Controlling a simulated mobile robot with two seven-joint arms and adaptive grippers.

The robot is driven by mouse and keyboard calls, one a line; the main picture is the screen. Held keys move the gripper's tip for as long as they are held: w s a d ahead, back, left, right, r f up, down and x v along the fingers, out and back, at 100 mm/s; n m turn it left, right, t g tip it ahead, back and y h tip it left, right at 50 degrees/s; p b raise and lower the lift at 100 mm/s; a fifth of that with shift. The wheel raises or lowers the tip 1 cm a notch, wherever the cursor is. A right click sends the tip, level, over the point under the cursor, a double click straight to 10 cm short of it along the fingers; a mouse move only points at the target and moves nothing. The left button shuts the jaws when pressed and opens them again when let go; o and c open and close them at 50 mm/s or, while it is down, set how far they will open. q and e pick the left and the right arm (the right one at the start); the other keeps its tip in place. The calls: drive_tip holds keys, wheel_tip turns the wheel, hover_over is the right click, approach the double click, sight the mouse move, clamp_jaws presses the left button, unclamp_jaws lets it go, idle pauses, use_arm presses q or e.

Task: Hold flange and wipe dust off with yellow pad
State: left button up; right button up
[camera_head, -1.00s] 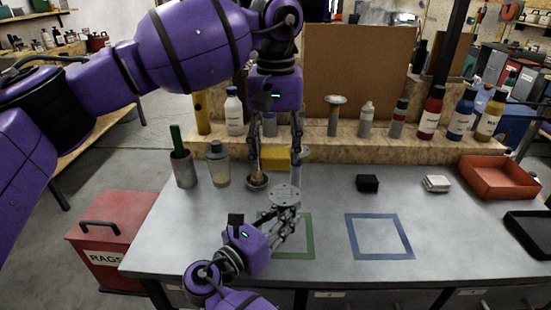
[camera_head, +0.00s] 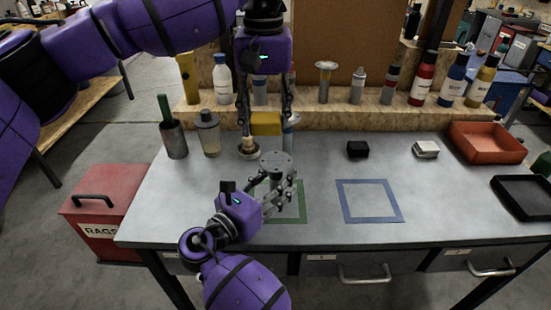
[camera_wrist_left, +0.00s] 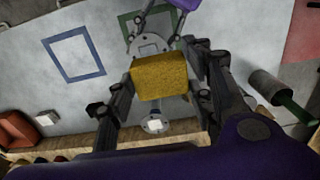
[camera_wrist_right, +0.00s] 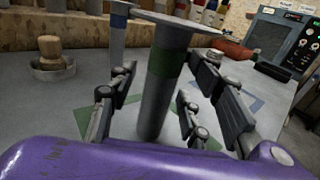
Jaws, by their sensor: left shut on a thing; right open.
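The yellow pad (camera_head: 266,123) is held between the fingers of my left gripper (camera_wrist_left: 158,80), above the bench at the back of the work area. The grey flange (camera_head: 276,163) has a round disc on top and an upright stem with a green band. The stem (camera_wrist_right: 165,85) stands between the spread fingers of my right gripper (camera_wrist_right: 165,100), which is open around it. The flange disc also shows just beyond the pad in the left wrist view (camera_wrist_left: 150,46). I cannot tell whether the stem's foot touches the bench. No dust can be made out on the disc.
A green outlined square (camera_head: 290,221) lies beneath the flange, with a blue one (camera_head: 369,219) to the right. A brush in a dish (camera_head: 249,152), a shaker (camera_head: 209,134) and a cup (camera_head: 173,138) stand left of the pad.

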drive_tip(key=v, duration=1.2)
drive_tip(key=shift+w, duration=0.1)
drive_tip(key=shift+a, duration=0.1)
